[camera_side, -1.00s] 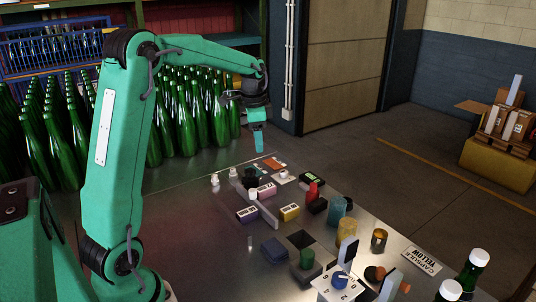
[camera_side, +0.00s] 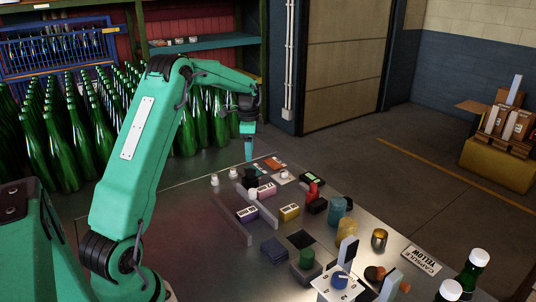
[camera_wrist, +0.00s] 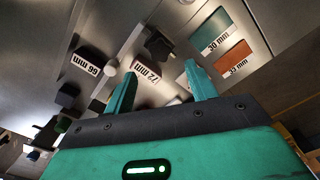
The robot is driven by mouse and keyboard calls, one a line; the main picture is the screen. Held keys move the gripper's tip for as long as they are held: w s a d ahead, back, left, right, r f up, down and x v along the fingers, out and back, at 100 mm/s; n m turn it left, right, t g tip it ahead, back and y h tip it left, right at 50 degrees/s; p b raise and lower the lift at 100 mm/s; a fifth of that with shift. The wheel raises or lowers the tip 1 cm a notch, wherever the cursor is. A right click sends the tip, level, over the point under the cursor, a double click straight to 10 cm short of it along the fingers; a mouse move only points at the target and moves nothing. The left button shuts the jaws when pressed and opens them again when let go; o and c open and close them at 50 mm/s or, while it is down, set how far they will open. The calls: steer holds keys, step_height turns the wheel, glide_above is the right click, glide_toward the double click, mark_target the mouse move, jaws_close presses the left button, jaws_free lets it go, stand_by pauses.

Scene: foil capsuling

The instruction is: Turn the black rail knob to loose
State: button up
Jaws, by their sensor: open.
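The black rail knob (camera_side: 250,178) stands at the far end of a pale rail (camera_side: 268,214) on the metal table in the side view. Its setting is too small to read. My gripper (camera_side: 249,156) points down just above and behind the knob, apart from it, with nothing held. In the wrist view my gripper (camera_wrist: 160,70) shows two teal fingers spread apart. A dark shape (camera_wrist: 160,45) lies beyond the fingertips there; I cannot tell for sure whether it is the knob.
Two small white pieces (camera_side: 232,173) are left of the knob. An orange card (camera_side: 276,163) lies behind it. Several green bottles (camera_side: 60,150) crowd behind the arm.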

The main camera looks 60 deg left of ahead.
mark_target(250, 170)
steer(key=shift+f, duration=3.55)
steer(key=c, duration=1)
